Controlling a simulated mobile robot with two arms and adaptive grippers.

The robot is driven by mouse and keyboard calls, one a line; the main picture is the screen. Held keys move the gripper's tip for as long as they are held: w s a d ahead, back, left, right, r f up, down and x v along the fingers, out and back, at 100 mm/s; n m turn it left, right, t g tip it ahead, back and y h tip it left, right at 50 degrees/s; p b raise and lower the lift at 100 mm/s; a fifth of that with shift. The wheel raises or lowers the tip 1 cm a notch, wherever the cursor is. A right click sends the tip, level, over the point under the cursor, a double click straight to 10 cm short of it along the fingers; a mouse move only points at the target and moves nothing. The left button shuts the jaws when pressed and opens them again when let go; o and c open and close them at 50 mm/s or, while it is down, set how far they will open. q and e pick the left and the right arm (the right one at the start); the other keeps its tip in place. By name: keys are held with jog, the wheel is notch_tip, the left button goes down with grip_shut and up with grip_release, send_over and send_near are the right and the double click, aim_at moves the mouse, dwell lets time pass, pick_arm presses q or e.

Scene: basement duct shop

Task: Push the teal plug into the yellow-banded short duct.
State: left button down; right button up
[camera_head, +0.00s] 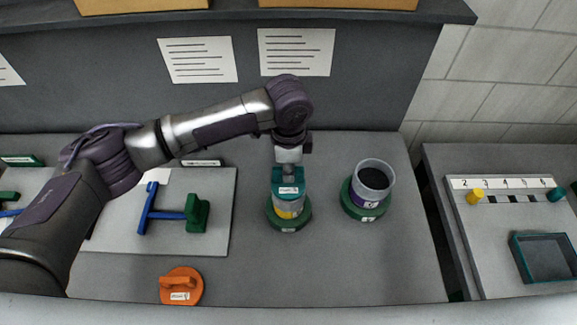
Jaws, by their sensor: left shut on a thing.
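My left gripper (288,165) points down near the middle of the bench and is shut on the teal plug (289,182), which has a white label on its front. The plug is at the top of the yellow-banded short duct (290,208), right over its mouth. The duct stands upright in a round green base (288,226). The plug and gripper hide the duct's mouth, so I cannot tell how deep the plug sits. My right gripper is not in view.
A purple-banded duct (359,193) with a dark, open top stands in another green base just to the right. An orange round plug (182,287) lies at the front left. A blue and green tool (172,214) lies on a grey board (217,239). Bench front right is clear.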

pick_arm(q)
jog(key=shift+f, duration=0.5)
jog(key=c, duration=1.1)
grip_release()
notch_tip(320, 180, up, 12)
